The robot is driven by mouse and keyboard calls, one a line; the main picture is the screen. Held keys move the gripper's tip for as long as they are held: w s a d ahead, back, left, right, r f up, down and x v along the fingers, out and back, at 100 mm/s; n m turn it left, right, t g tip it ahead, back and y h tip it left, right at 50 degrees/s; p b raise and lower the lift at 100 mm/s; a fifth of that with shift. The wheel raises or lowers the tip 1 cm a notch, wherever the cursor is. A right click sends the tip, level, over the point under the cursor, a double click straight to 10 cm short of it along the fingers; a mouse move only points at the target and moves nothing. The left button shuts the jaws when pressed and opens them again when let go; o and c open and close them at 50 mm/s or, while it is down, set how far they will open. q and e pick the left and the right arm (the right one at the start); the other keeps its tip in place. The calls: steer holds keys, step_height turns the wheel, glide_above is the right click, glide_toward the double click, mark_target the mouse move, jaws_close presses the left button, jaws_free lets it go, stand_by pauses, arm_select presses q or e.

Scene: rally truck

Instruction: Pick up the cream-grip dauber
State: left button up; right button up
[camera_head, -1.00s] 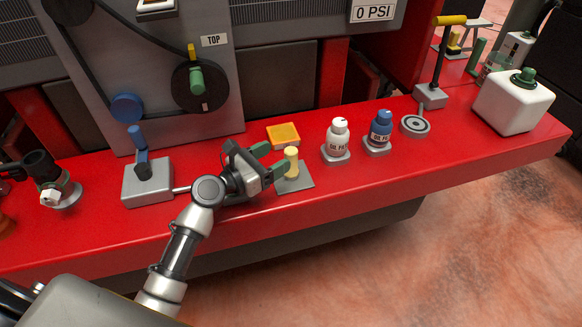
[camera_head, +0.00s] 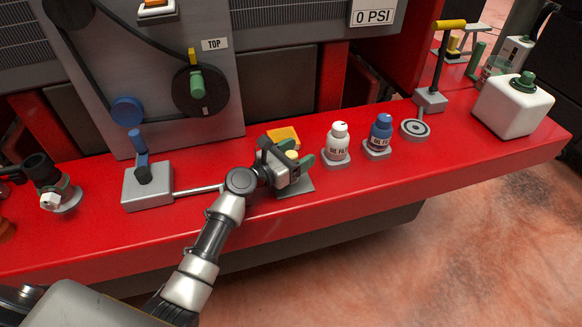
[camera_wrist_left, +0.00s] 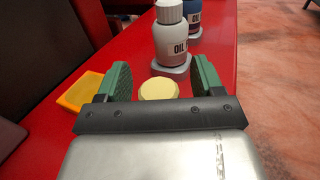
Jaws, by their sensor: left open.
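The cream-grip dauber (camera_head: 292,155) stands on a grey square plate (camera_head: 306,186) on the red counter. In the head view only its top shows; my gripper hides the rest. My left gripper (camera_head: 296,151) is open, its green fingers at either side of the dauber. In the left wrist view the round cream top of the dauber (camera_wrist_left: 159,89) shows between the two open fingers (camera_wrist_left: 162,80), with visible space to each finger. My right gripper is not in view.
An orange-yellow pad (camera_head: 283,136) lies just behind the gripper. A white oil bottle (camera_head: 337,143) and a blue bottle (camera_head: 380,133) stand to the right on grey bases. A grey box with a blue lever (camera_head: 147,185) and rod is at left. The counter's front edge is close.

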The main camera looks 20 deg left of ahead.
arm_select(q)
steer(key=c, duration=1)
steer(key=shift+r, duration=0.45)
step_height(320, 180, up, 4)
steer(key=shift+f+p, duration=0.1)
steer(key=shift+p, duration=0.75)
steer(key=s+d+r+p, duration=0.1)
steer(key=s+d+r, duration=0.1)
steer(key=s, duration=0.1)
steer(key=s+d+r+p, duration=0.1)
steer(key=s+d+r, duration=0.1)
steer(key=s+d, duration=0.1)
steer(key=s+d+r, duration=0.2)
steer(key=shift+s+d+r+p, duration=0.15)
steer(key=shift+s+d+p, duration=0.2)
steer(key=shift+s+p, duration=0.05)
